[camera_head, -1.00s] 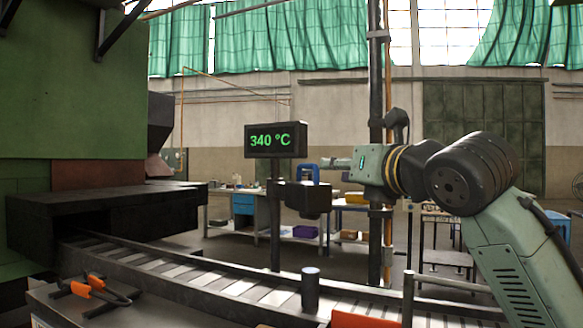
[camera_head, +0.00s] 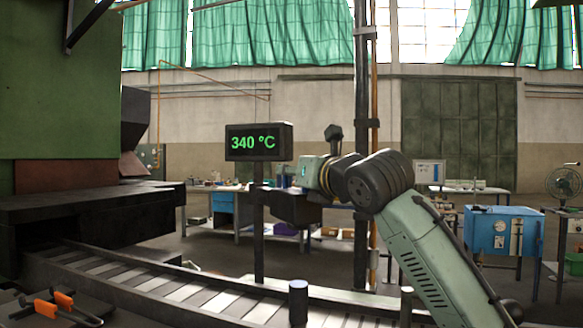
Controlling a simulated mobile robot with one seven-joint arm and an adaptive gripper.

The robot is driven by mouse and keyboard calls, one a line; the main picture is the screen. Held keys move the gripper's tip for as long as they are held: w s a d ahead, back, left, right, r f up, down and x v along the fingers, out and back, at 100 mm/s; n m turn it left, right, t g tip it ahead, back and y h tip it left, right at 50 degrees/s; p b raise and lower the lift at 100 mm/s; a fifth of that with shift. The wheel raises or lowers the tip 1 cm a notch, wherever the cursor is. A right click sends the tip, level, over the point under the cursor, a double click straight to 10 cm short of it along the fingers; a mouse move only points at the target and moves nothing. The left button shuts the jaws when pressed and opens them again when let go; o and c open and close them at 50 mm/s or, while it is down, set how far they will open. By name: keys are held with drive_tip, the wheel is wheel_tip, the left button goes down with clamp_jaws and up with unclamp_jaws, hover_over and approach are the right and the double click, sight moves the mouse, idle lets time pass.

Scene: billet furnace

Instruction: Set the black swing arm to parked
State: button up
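A black arm-like bracket with a boxy dark end (camera_head: 296,207) sticks out to the right from the post under the temperature display. It appears to be the black swing arm; no parked mark is readable. A small blue shape (camera_head: 284,176) shows just above it, and I cannot tell whether it is its handle or something behind. My gripper (camera_head: 299,172) is close above the dark box, beside the blue shape. Its fingers are too small and hidden to read, and I cannot tell whether it touches anything.
A display (camera_head: 258,142) reading 340 °C tops the post. A roller conveyor (camera_head: 170,285) runs below, with a short dark post (camera_head: 298,302) at its near edge. Orange-handled tongs (camera_head: 62,305) lie at lower left. A blue cabinet (camera_head: 502,230) stands at right, with open floor before it.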

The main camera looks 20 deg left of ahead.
drive_tip(key=shift+x, duration=0.8)
drive_tip(key=shift+c, duration=0.5)
clamp_jaws()
